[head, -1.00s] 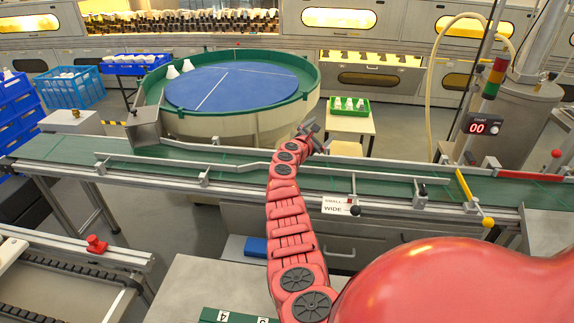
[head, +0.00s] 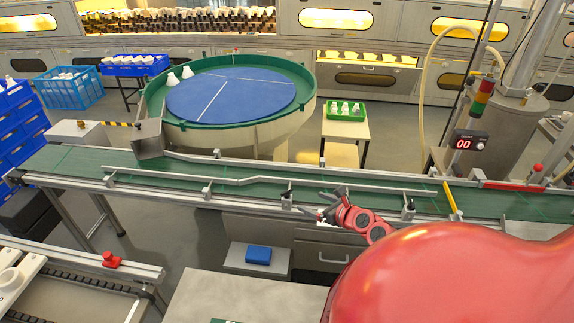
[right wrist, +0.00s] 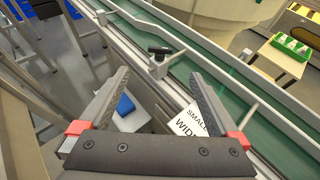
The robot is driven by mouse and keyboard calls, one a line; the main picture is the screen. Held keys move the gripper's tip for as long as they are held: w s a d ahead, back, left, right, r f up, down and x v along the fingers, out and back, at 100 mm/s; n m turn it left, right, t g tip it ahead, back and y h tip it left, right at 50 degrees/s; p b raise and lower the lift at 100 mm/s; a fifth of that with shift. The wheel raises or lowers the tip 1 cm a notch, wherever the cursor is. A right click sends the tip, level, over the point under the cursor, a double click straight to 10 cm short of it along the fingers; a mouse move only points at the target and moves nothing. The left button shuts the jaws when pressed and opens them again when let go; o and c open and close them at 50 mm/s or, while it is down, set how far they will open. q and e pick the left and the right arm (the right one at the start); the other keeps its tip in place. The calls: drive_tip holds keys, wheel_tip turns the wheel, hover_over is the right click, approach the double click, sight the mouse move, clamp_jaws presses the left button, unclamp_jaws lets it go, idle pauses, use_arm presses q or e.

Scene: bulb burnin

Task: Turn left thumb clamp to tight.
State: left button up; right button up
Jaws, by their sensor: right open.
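The left thumb clamp (head: 287,197) stands on the near rail of the green conveyor. In the right wrist view it is a black T-shaped handle (right wrist: 160,51) on a grey block, upper middle. My right gripper (head: 326,206) is at the conveyor's near edge, just right of that clamp. In the right wrist view the gripper (right wrist: 160,76) is open and empty, with the clamp beyond its fingertips, apparently untouched. Another clamp (head: 408,208) stands farther right on the rail. My left gripper is not in view.
A white sign (right wrist: 188,124) reading SMALL and WIDE is by the right finger. A guide rail (head: 240,181) runs along the conveyor belt (head: 80,158). A blue box (head: 258,255) lies on a shelf below. The round blue turntable (head: 232,92) is behind.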

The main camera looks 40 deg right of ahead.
sight(287, 191)
drive_tip(key=p+x, duration=0.1)
drive_tip(key=x, duration=1.3)
drive_tip(key=shift+w, duration=0.1)
drive_tip(key=shift+w+f, duration=0.2)
drive_tip(key=shift+w, duration=0.3)
drive_tip(key=shift+c, duration=0.3)
drive_tip(key=c, duration=1.3)
